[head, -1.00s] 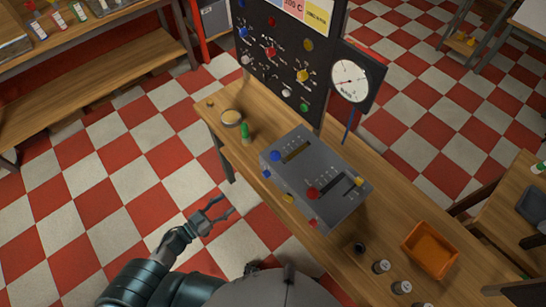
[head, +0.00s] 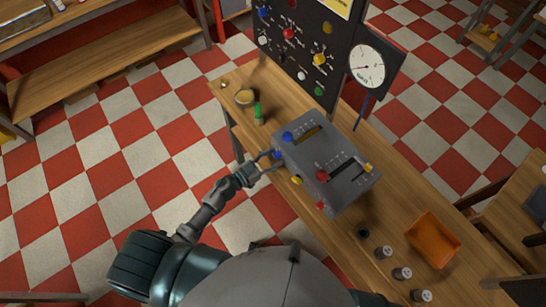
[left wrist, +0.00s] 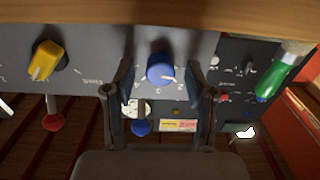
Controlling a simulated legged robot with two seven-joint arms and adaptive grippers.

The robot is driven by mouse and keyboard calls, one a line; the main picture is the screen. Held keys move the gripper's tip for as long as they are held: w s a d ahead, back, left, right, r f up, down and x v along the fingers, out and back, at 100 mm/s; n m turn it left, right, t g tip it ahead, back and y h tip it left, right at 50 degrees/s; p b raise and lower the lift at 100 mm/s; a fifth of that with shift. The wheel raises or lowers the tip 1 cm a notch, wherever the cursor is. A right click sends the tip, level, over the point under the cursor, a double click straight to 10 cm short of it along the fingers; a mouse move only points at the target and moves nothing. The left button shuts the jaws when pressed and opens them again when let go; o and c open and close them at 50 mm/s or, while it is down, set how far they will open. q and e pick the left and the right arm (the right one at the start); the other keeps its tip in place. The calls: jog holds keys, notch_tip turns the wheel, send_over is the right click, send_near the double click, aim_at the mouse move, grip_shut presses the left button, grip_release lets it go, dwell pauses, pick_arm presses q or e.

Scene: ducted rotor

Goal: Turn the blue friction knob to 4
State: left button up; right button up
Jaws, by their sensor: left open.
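The grey control box (head: 345,185) stands on the wooden bench. A blue knob (head: 277,155) sits on its near-left side face; it also shows in the left wrist view (left wrist: 161,70), with numbers around it, and I cannot read its setting surely. My left gripper (head: 268,161) is at that face. In the left wrist view my left gripper (left wrist: 160,82) is open, one finger on each side of the blue knob, with gaps visible. My right gripper is not in view.
A yellow knob (left wrist: 45,60) is on the same face. A blue ball handle (head: 287,136) and a red one (head: 321,175) stand on the box top. A green-handled object (head: 259,113), an orange tray (head: 433,240) and a gauge (head: 367,66) are nearby.

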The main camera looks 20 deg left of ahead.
pick_arm(q)
jog(key=shift+w, duration=0.1)
jog(key=shift+c, duration=0.3)
grip_shut()
